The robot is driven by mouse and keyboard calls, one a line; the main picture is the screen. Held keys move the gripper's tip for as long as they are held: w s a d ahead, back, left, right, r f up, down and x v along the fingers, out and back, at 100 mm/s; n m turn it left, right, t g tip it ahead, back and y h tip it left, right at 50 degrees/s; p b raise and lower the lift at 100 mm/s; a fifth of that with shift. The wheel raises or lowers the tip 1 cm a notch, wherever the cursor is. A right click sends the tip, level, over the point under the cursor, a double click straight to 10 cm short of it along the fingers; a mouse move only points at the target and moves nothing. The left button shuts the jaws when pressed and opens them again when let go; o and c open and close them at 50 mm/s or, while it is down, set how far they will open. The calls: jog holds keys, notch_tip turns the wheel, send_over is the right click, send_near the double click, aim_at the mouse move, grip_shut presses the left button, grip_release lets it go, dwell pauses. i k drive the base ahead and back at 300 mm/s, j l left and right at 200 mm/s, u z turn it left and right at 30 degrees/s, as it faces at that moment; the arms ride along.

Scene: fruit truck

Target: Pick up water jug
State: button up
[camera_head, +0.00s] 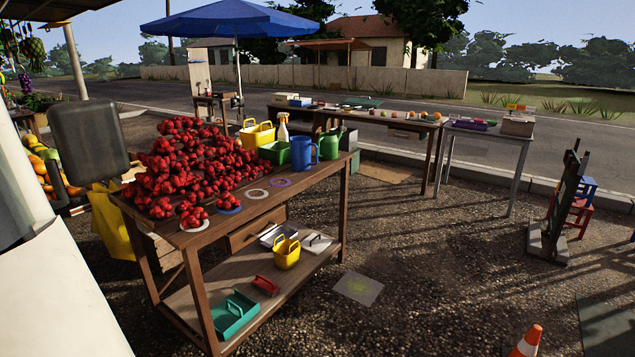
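A blue jug (303,154) stands upright on the top of the wooden table (262,215), near its far right end. A green jug or can (330,144) stands just behind and to the right of it. Which of the two is the water jug, the picture does not say; the blue one has the plainer jug shape with a handle. My gripper cannot be made out in this view. A pale part of my own body fills the lower left edge. Nothing is seen touching either jug.
Red fruit (187,160) is heaped on the table's left. A green crate (275,152), a spray bottle (283,131) and a yellow basket (257,134) stand by the jugs. A dark panel (88,137) stands at left. Open gravel lies right; a cone (527,342) stands at the bottom.

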aim_at(300, 146)
jog(key=i, duration=2.25)
